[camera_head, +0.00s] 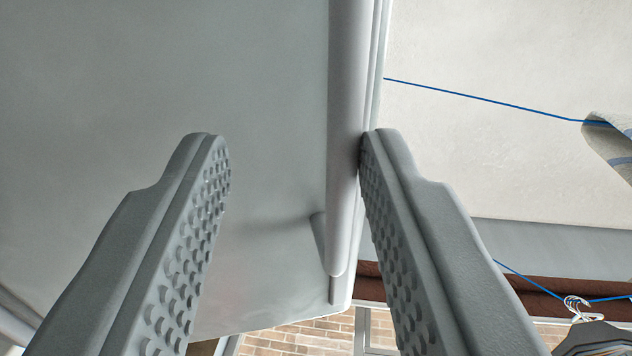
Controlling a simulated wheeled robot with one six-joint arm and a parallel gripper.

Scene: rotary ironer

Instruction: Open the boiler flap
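A large flat grey panel (130,80), which looks like the boiler flap, fills the left half of the view. A long light-grey bar-like handle (346,120) runs along its right edge and ends above the panel's lower corner. My gripper (292,140) is open. Its two studded fingers stand on either side of the handle, the left finger well away from it over the panel, the right finger close to its right side. I cannot tell whether the right finger touches the handle or the panel's edge.
A pale wall or ceiling (500,50) lies to the right. A blue line (480,97) crosses it, with a cloth (612,140) at the far right. Hangers (582,312) hang at the lower right, near a brown strip (540,298). Brick (300,338) shows below the panel.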

